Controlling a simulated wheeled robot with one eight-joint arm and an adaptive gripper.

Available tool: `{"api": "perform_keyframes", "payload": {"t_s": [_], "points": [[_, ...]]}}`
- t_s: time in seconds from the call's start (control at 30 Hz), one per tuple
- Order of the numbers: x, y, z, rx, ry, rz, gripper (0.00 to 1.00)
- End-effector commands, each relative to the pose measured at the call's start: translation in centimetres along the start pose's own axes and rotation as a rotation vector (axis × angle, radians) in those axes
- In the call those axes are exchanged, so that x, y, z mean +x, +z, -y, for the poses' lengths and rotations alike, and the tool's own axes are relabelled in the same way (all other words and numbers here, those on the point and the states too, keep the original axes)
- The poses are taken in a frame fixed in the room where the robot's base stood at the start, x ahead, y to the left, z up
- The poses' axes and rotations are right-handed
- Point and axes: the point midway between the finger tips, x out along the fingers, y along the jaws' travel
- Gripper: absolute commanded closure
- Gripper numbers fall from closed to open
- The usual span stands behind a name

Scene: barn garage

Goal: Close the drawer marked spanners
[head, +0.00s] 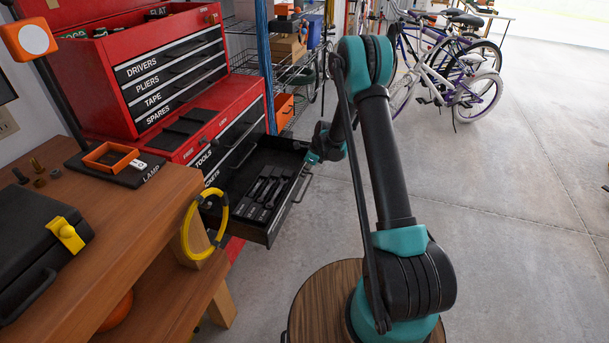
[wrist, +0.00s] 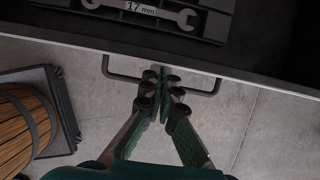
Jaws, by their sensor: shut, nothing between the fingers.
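The open drawer (head: 287,215) sticks out low from the red tool chest (head: 215,130). It holds dark trays of spanners (head: 268,190), and its front label is not readable. In the wrist view a spanner tray (wrist: 205,20) marked 17 mm lies inside, behind the drawer's front edge (wrist: 245,77). The drawer's bar handle (wrist: 112,72) shows below that edge. My gripper (wrist: 160,85) is shut and empty, its tips over the middle of the handle and close to the drawer front. I cannot tell whether they touch.
A wooden workbench (head: 150,210) stands at the left with a black case (head: 35,245), an orange frame (head: 110,157) and a yellow cable coil (head: 188,225) at its edge. Wire shelving (head: 300,75) stands behind the drawer. Bicycles (head: 450,75) stand farther back. The concrete floor at right is clear.

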Motion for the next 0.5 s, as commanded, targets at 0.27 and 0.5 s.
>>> {"api": "perform_keyframes", "payload": {"t_s": [0.27,0.5], "points": [[0.4,1.0,0.0,-0.001,0.000,0.000,1.00],[2.0,5.0,-0.1,-0.004,0.001,0.001,1.00]]}}
